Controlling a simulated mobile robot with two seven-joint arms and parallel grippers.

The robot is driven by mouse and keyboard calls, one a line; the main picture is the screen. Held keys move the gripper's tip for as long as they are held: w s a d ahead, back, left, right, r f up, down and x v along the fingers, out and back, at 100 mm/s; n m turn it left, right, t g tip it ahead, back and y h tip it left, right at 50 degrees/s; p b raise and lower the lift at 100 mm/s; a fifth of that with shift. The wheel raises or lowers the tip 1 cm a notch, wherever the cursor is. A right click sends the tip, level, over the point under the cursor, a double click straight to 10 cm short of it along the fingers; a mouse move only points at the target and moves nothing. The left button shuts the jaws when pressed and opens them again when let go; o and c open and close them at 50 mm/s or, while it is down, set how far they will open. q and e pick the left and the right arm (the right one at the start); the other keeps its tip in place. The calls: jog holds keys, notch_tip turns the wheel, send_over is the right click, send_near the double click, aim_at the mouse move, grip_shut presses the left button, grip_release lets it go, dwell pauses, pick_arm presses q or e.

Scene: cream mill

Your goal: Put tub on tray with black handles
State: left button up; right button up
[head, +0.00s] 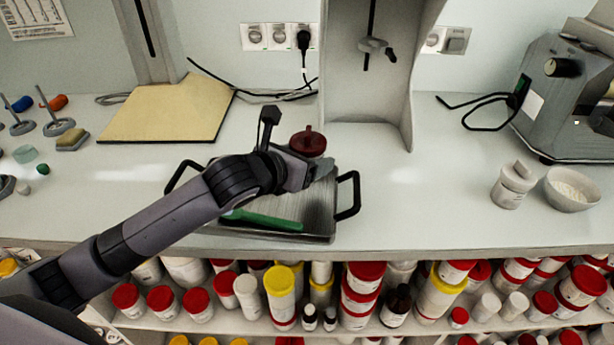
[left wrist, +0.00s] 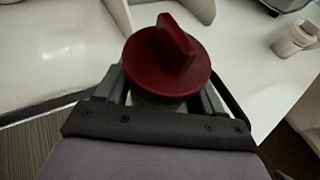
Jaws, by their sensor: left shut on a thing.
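The tub (head: 308,141) has a dark red lid with a raised grip ridge. My left gripper (head: 313,168) is shut around its body, just below the lid. The lid fills the middle of the left wrist view (left wrist: 168,62); most of the body is hidden by the lid and gripper. The metal tray (head: 318,213) with black handles at both ends lies on the counter under my left forearm. The tub is upright at the tray's back right; I cannot tell whether it touches the tray or counter. My right gripper is not in view.
A green-handled tool (head: 265,220) lies on the tray's front. A white lidded jar (head: 513,185) and a bowl (head: 572,189) stand at right beside a grey machine (head: 570,95). A grey stand (head: 370,80) rises behind the tray.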

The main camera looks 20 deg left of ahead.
pick_arm(q)
jog(key=shift+f, duration=2.15)
jog(key=o, duration=0.8)
jog(key=shift+f, duration=0.15)
jog(key=shift+o, duration=0.2)
jog(key=shift+s+r, duration=0.1)
jog(key=shift+r, duration=0.1)
jog(key=v, duration=1.2)
jog(key=shift+a+f, duration=0.1)
